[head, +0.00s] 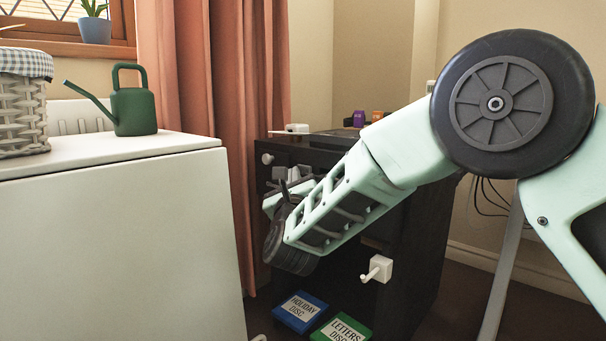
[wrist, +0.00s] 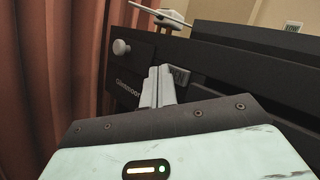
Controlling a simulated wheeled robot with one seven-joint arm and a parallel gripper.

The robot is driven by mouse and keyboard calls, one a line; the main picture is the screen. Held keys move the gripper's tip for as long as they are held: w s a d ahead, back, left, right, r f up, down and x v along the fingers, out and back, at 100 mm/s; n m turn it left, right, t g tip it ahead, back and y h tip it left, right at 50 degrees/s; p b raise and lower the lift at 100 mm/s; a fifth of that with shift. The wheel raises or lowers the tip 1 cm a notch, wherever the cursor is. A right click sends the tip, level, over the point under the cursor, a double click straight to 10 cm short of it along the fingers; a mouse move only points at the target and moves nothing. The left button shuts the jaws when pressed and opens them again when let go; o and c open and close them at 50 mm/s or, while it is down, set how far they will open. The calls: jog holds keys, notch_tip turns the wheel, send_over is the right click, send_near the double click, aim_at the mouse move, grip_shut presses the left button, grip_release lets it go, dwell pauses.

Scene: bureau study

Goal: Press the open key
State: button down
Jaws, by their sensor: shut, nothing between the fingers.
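A dark machine (head: 330,150) stands beyond my arm, with a round pale knob (head: 267,158) on its front. In the head view my arm hides much of the front, and the key is hard to make out.
A white lever (head: 377,269) sticks out lower on the front. A blue "Holiday Disc" box (head: 300,311) and a green "Letters Disc" box (head: 342,330) lie below. A white cabinet (head: 110,235) with a green watering can (head: 134,110) is at left, beside a curtain (head: 215,90).

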dwell(0.3)
jog(key=s+a+b, duration=0.1)
jog(key=s, duration=0.1)
jog(key=s+a, duration=0.1)
jog(key=a, duration=0.1)
jog(key=shift+s+a+b, duration=0.2)
jog(key=shift+s+b, duration=0.2)
dwell(0.5)
